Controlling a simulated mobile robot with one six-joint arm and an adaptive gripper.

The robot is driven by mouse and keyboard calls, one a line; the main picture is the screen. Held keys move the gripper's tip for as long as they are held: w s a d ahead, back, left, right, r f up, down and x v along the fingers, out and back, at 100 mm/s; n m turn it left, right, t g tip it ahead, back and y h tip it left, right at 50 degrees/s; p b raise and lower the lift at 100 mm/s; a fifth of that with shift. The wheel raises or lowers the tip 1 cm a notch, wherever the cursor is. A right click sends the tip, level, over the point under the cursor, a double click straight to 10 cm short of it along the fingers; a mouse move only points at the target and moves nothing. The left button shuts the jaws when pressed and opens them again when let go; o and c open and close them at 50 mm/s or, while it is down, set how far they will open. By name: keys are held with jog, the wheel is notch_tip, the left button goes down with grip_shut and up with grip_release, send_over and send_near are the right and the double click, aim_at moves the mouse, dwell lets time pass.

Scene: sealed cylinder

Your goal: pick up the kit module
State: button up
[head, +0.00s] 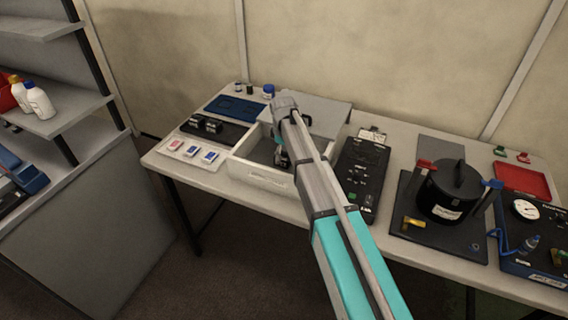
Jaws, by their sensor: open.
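My gripper (281,158) points down over the white open-topped box (262,180) on the table, with its fingers low inside or just above it. The fingers are small and partly hidden by my own arm, which crosses the picture from the lower right. Dark shapes show around the fingertips, and I cannot tell whether one of them is the kit module. Nothing in view is clearly marked as the kit module. I cannot see anything held between the fingers.
Left of the box lie a black mat with dark parts (206,124), a blue tray (236,108) and several cards (190,151). To the right stand a black panel (362,180), a black lidded cylinder (449,190), a red tray (522,181) and a gauge unit (525,215).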

jog(key=shift+f+b, duration=0.95)
jog(key=shift+f, duration=0.3)
jog(key=c, duration=1.2)
jog(key=shift+r, duration=0.2)
notch_tip(320, 180, up, 2)
jog(key=p, duration=0.2)
jog(key=shift+r+p, duration=0.1)
jog(key=shift+p, duration=0.25)
jog(key=shift+s+d+r+p, duration=0.5)
jog(key=shift+s+r+p, duration=1.25)
jog(key=shift+s, duration=0.55)
jog(key=shift+s+d+r+p, duration=0.45)
jog(key=shift+s+r+p, duration=1.3)
jog(key=shift+s, duration=0.5)
jog(key=shift+s+d+r+p, duration=0.5)
jog(key=shift+s+r+p, duration=1.25)
jog(key=shift+s, duration=0.55)
